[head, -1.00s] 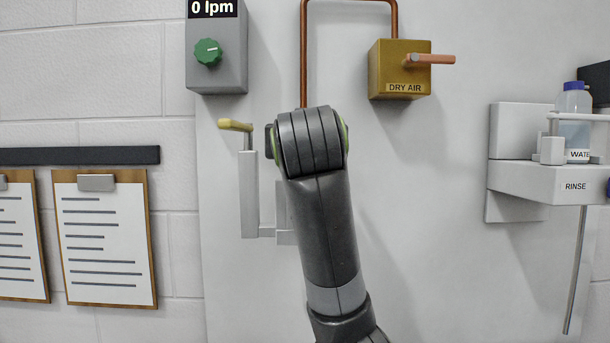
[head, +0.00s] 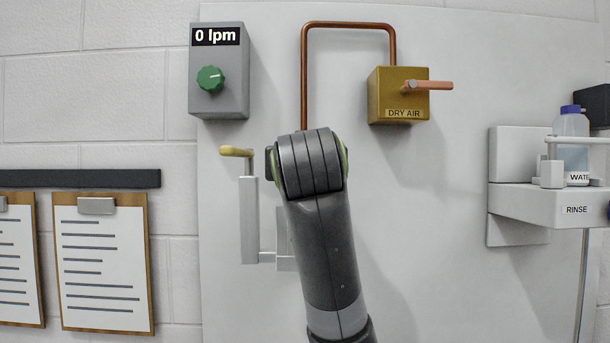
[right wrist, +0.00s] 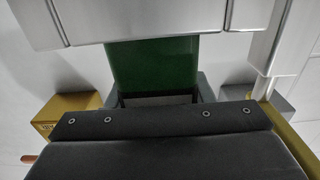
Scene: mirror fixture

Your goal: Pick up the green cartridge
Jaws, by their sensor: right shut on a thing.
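The green cartridge (right wrist: 150,65) shows in the right wrist view as a dark green block. One end passes out of sight behind a silver part (right wrist: 160,15) of the fixture, and the other end meets my right gripper (right wrist: 160,99). The right gripper is shut on the cartridge. In the head view my right arm comes up from the bottom and hides both its gripper and the cartridge. My left gripper is in neither current view.
A grey clamp with a yellow handle (head: 237,151) stands just left of my arm. Above are the grey dial box (head: 220,100), a copper pipe (head: 304,80) and the DRY AIR box (head: 385,95). The RINSE shelf (head: 540,205) is at the right. Clipboards (head: 100,265) hang left.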

